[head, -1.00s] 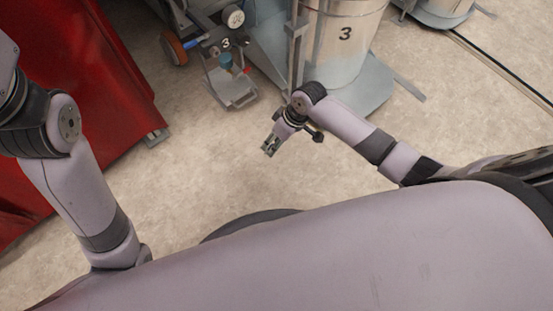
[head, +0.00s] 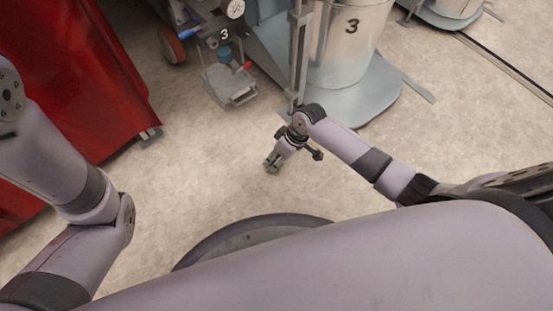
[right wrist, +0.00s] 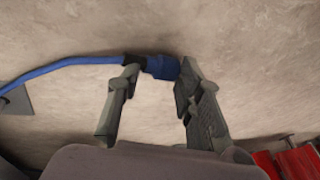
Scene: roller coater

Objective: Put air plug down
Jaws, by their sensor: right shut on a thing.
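The air plug (right wrist: 162,67) is a blue cylinder with a dark collar on the end of a blue hose (right wrist: 75,61), seen in the right wrist view. My right gripper (right wrist: 156,72) is shut on it, with one finger on each side. In the head view my right gripper (head: 271,165) hangs over bare floor, and the plug is too small or hidden to make out there. My left arm shows at the left, but its gripper is outside both views.
A red cabinet (head: 75,70) stands at the left. A small metal cart part (head: 232,86) with a blue fitting is at the top middle. A large metal drum marked 3 (head: 345,45) stands on a grey base at the top right. The floor between is clear.

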